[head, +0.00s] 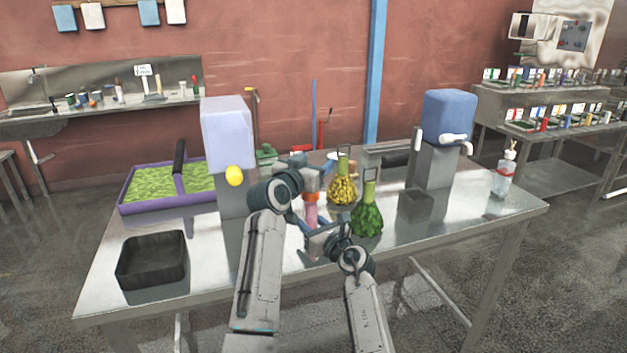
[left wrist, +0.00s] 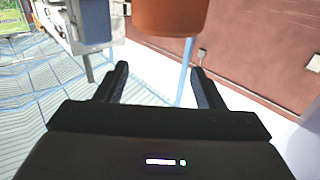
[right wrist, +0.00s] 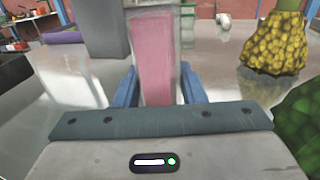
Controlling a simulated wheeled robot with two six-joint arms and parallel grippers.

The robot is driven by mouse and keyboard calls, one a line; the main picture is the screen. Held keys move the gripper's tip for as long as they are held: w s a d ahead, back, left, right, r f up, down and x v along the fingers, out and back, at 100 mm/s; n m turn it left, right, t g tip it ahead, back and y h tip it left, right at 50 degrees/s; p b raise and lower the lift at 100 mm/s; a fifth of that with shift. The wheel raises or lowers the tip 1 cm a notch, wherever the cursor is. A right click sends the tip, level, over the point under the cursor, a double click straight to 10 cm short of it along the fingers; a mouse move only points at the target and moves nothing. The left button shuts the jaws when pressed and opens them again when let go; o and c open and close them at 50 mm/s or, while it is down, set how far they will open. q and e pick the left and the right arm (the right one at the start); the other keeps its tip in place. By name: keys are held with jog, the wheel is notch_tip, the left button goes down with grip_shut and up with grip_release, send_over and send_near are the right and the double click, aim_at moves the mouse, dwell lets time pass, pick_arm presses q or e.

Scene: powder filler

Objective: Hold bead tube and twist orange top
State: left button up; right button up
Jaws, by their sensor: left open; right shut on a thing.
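The bead tube (head: 311,217) stands upright near the middle of the table, with pink contents showing through its clear wall. It fills the middle of the right wrist view (right wrist: 155,62). Its orange top (head: 311,197) shows large at the upper edge of the left wrist view (left wrist: 170,15). My right gripper (head: 313,232) is shut on the tube's lower part, one blue finger on each side (right wrist: 160,85). My left gripper (head: 312,178) is open and empty near the orange top. In the left wrist view its fingertips (left wrist: 159,72) are apart and the top lies beyond them, not between them.
A yellow flask (head: 342,190) and a green flask (head: 368,217) stand close on the right. A white-topped dispenser (head: 228,135) and a blue-topped one (head: 449,115) flank the middle. A black bin (head: 151,260) and a purple tray (head: 125,206) are on the left. The front right of the table is clear.

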pick_arm(q)
jog(key=shift+r, duration=1.85)
pick_arm(e)
jog(key=o, duration=1.2)
jog(key=shift+c, duration=0.2)
